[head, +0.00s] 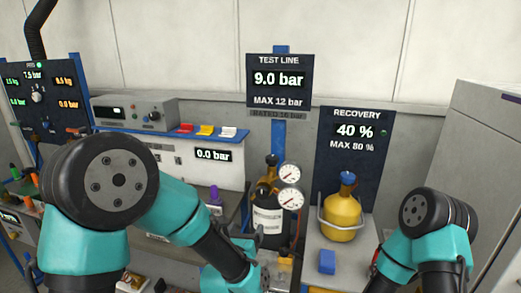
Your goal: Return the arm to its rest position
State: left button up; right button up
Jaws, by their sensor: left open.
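My left arm comes in from the left and reaches down to the bottom middle of the head view. My left gripper (266,277) is at its end, low in front of the dark gas cylinder (267,222), and partly cut by the bottom edge. It is open, and I see nothing held in it. My right arm stands bent at the lower right; its gripper is not visible.
Two round gauges (290,199) sit by the cylinder. A yellow recovery tank (342,213) and a blue block (327,262) stand on the grey bench to the right. A test line display (280,80) reads 9.0 bar; a recovery display (355,130) reads 40 %. A grey cabinet (490,150) bounds the right.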

pick_arm(q)
jog(key=s+a+f+m+g, duration=0.3)
jog(key=a+f+m+g, duration=0.15)
jog(key=f+m, duration=0.5)
jog(key=s+a+f+m+g, duration=0.3)
jog(key=a+f+m, duration=0.35)
jog(key=f, duration=0.55)
jog(key=s+a+f+m+g, duration=0.3)
jog(key=s+f+m, duration=0.3)
jog(key=s+m, duration=0.2)
jog(key=s+a+f+m+g, duration=0.3)
jog(key=s+f+m+g, duration=0.2)
jog(key=s+f+m, duration=0.2)
jog(key=shift+s+a+m, duration=0.2)
jog(key=shift+s+m, duration=0.5)
jog(key=shift+m, duration=0.4)
